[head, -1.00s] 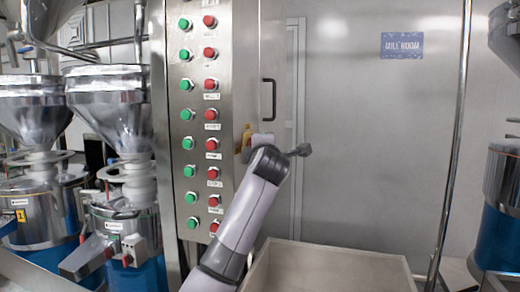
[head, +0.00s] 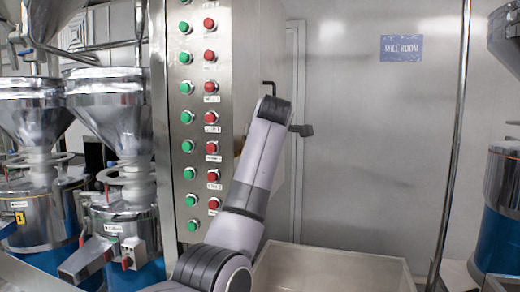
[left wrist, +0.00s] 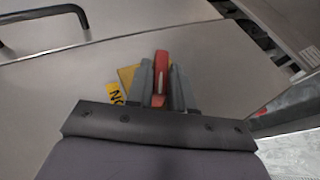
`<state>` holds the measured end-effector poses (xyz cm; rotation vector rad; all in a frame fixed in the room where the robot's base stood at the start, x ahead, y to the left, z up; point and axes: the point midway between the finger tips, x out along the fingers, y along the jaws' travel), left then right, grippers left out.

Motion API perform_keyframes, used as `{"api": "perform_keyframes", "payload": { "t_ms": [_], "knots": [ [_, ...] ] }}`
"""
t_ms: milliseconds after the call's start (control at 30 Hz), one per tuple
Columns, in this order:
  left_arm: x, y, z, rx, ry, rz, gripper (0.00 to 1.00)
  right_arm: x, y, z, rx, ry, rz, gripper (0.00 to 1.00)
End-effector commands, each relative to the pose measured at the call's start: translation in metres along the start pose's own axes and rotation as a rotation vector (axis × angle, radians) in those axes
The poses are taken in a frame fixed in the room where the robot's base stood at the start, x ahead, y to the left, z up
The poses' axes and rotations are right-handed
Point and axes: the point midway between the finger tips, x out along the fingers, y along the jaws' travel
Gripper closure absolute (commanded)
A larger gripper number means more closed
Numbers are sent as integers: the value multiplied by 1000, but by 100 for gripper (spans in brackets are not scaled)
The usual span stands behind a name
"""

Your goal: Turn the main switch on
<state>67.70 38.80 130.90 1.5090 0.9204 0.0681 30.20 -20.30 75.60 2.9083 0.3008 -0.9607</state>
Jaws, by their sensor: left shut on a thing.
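The main switch is a red handle (left wrist: 161,72) on a yellow plate (left wrist: 127,75), fixed to a grey metal cabinet side in the left wrist view. Part of the lettering on the plate shows. My left gripper (left wrist: 161,85) is shut on the red handle, with one dark finger on each side of it. In the head view my arm covers the switch and the gripper fingers. My right gripper is in neither view.
The steel cabinet's front (head: 202,60) carries columns of green and red buttons. A black door handle (head: 268,84) is on its side. A pale open bin (head: 330,256) stands below. Metal grinders (head: 118,110) stand at the left, and a "MILL ROOM" sign (head: 401,48) hangs behind.

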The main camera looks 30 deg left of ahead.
Motion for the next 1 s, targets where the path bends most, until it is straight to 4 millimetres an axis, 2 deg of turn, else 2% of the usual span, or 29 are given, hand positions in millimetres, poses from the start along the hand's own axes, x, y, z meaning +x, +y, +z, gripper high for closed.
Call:
{"api": "perform_keyframes", "payload": {
  "t_ms": [300, 767, 800, 833, 1000],
  "knots": [
    [0, 1, 0, 30, 0, -73, 100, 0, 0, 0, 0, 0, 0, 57],
    [0, 1, 0, 33, 1, -81, 100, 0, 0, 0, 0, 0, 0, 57],
    [0, 1, 0, 33, 1, -81, 65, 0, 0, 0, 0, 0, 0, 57],
    [0, 1, 0, 33, 1, -81, 57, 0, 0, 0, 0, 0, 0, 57],
    [0, 1, 0, 32, 1, -80, 57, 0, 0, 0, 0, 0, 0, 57]
  ]
}}
